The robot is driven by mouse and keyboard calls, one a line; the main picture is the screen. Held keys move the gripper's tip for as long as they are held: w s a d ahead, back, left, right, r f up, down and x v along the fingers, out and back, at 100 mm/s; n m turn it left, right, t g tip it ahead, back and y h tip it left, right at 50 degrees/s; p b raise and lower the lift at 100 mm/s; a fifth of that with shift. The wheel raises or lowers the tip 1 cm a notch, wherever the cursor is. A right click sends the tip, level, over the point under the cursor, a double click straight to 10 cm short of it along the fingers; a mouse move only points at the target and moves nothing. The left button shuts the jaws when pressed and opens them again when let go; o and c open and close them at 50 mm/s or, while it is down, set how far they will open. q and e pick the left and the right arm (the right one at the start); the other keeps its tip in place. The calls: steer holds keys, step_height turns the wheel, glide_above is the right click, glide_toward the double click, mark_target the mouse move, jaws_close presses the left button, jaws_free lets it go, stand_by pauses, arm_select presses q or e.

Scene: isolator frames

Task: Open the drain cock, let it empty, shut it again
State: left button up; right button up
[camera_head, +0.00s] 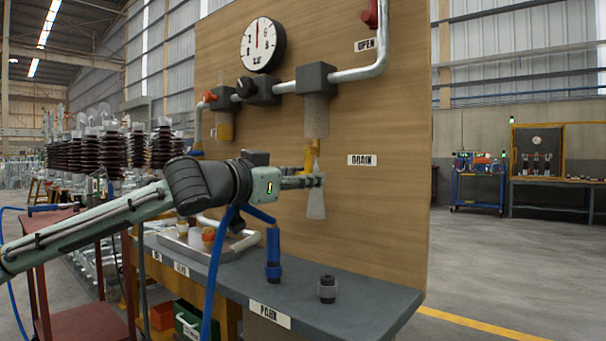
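The drain cock, with a yellow lever (309,157), hangs below a grey filter bowl (317,115) on the wooden board. A DRAIN label (361,160) is to its right. A pale cone (316,205) widens downward below the cock; it looks like a spray, but I cannot be sure. My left gripper (317,181) is just below the yellow lever, in front of the pale cone. Its fingers are seen side-on, so their opening and any contact with the cock cannot be told. My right gripper is not in view.
A gauge (262,45), a pipe (345,75) and a red handle (369,16) by the OPEN label are higher on the board. A blue hose fitting (273,255) and a dark fitting (327,289) stand on the grey shelf (370,293). A tray (180,243) lies left.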

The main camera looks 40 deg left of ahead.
arm_select(q)
steer(key=shift+c, duration=0.5)
jaws_close()
steer(key=shift+a, duration=0.1)
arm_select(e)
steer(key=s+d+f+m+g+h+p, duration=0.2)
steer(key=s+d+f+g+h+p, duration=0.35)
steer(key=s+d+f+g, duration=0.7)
arm_select(q)
steer(key=a+r+m+p, duration=0.2)
steer(key=a+r+m, duration=0.2)
steer(key=m, duration=1.4)
steer(key=shift+w+a+r+p, duration=0.2)
steer(key=shift+a+r+p, duration=0.1)
steer(key=shift+r+p, duration=0.1)
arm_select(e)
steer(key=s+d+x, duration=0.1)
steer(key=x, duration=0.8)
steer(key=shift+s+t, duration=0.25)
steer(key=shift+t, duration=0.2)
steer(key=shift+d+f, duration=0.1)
